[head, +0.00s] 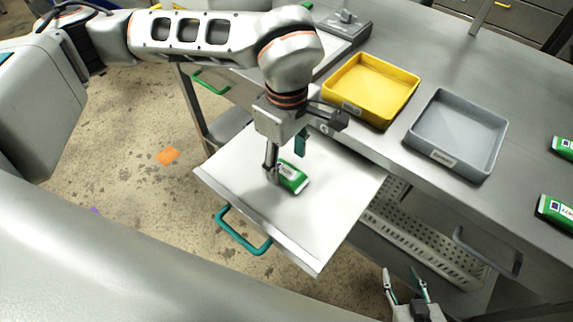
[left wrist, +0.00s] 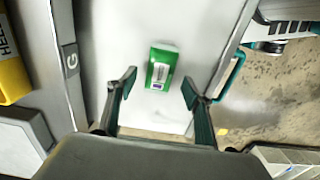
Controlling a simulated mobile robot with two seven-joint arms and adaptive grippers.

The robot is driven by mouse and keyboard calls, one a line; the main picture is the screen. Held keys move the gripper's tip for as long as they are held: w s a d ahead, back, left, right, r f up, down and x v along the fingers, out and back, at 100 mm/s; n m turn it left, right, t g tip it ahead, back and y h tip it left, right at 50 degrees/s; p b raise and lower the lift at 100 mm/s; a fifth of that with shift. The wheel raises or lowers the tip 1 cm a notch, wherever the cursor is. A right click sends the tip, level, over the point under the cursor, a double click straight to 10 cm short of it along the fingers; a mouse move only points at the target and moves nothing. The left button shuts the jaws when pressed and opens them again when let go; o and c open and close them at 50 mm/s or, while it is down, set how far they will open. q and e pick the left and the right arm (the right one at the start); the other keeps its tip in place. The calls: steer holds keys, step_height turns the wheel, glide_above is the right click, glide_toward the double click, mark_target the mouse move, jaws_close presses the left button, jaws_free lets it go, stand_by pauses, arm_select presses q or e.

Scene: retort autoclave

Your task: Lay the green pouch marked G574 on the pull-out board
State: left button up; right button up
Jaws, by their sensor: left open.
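A green pouch (head: 293,176) with a white label lies on the pale pull-out board (head: 240,165); its marking is too small to read. My left gripper (head: 286,157) is over the board at the pouch, fingers spread. In the left wrist view the pouch (left wrist: 161,68) lies on the board (left wrist: 140,25), just beyond and between the open fingertips (left wrist: 158,82), with a gap on both sides. My right gripper (head: 405,272) is at the bottom right, its two fingers apart and nothing between them.
A yellow tray (head: 345,109) and a grey tray (head: 432,155) stand empty on the steel bench. Two more green pouches (head: 564,147) (head: 556,211) lie at the right edge. The board has a teal handle (head: 243,232) at its front. Most of the board is bare.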

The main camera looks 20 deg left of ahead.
mark_target(287, 171)
arm_select(q)
step_height(287, 171, up, 9)
steer(key=shift+p, duration=0.3)
steer(key=shift+f, duration=0.1)
stand_by(0.4)
